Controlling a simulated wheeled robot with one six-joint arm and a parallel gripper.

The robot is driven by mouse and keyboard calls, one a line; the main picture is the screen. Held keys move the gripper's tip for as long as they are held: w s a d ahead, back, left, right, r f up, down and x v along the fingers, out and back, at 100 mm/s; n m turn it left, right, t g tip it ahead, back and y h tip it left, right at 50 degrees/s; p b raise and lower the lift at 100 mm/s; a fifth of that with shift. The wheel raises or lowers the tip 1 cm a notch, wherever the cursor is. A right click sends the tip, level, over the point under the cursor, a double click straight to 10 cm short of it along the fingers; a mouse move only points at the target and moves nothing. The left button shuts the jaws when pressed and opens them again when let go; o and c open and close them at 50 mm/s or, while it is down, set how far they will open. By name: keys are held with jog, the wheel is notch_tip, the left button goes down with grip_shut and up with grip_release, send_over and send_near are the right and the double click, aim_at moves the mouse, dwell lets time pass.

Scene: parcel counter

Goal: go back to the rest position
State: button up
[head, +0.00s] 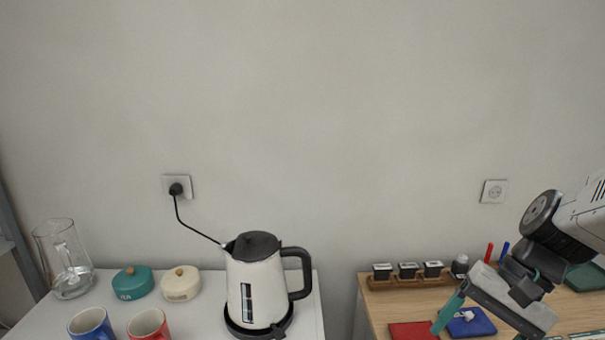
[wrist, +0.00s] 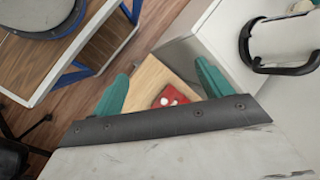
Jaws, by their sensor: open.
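My gripper (head: 482,326) is at the lower right of the head view, low over the wooden counter (head: 385,306). One teal finger shows clearly there; the other is mostly out of sight. In the wrist view both teal fingers of my gripper (wrist: 163,80) are spread apart with nothing held between them. Beyond them lies a strip of wooden counter with a red pad (wrist: 172,97) that has something white on it. I cannot tell whether the fingers touch anything.
A red pad (head: 412,331) and a blue pad (head: 471,322) lie by my gripper. Behind are a rack of stamps (head: 407,271) and pens. A kettle (head: 258,285), mugs, two lidded pots and a glass jug (head: 66,262) stand on the white counter at left.

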jog(key=s+d+r+n+t+h, duration=0.1)
jog(key=s+r+n+t+h, duration=0.1)
jog(key=s+r+n+h, duration=0.3)
notch_tip(320, 180, up, 2)
jog(key=shift+s+d+r+n+t+h, duration=0.15)
jog(key=shift+s+n+t+h, duration=0.2)
jog(key=shift+s+n, duration=0.6)
jog(key=shift+s+m, duration=0.2)
jog(key=shift+m, duration=0.05)
